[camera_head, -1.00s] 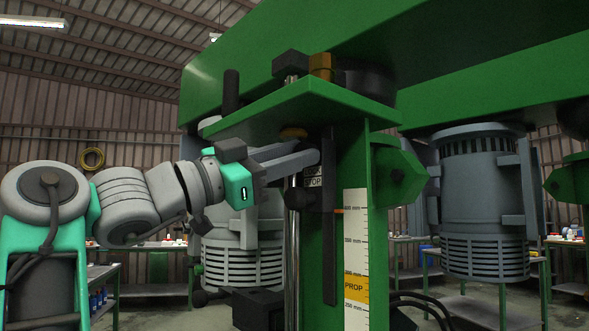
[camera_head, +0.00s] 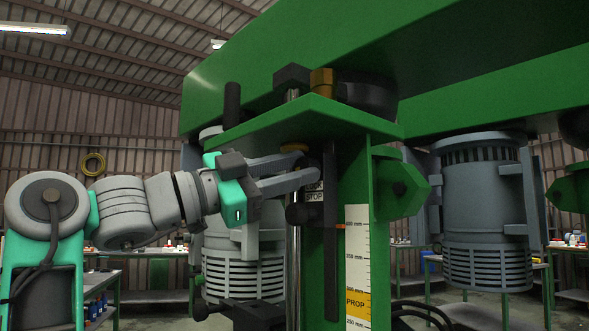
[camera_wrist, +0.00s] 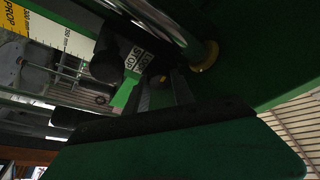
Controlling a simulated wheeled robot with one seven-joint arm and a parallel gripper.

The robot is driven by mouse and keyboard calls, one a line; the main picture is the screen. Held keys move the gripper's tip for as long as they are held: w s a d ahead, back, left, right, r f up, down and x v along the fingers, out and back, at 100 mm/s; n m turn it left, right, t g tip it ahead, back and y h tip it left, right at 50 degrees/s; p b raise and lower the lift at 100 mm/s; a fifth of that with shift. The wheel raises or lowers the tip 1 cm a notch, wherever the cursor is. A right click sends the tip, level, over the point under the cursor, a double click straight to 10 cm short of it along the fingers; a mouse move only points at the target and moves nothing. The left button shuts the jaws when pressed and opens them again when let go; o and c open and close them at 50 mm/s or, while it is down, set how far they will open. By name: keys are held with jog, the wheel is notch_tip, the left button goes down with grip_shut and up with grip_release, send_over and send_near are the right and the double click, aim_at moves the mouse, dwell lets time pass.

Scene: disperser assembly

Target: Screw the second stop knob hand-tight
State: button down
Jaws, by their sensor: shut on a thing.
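My gripper (camera_head: 310,167) reaches in from the left, its two fingers closed at the upper stop knob beside the lock/stop label (camera_head: 314,191). The fingertips hide most of that knob, and its thread cannot be seen. The other stop knob (camera_head: 297,214), black and round, sits just below, clear of the fingers. In the wrist view this lower knob (camera_wrist: 105,67) is left of the label (camera_wrist: 135,60). The fingers (camera_wrist: 165,92) are dark there, and what lies between them is too dim to make out.
A vertical steel rod (camera_head: 292,255) with a yellow collar (camera_head: 294,148) stands close by the fingers. A green plate (camera_head: 310,115) overhangs them. A dark vertical bar (camera_head: 330,240) and a millimetre scale (camera_head: 357,270) are to the right. Open room lies to the left.

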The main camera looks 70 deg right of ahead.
jog(key=shift+r, duration=0.1)
jog(key=c, duration=1.1)
grip_release()
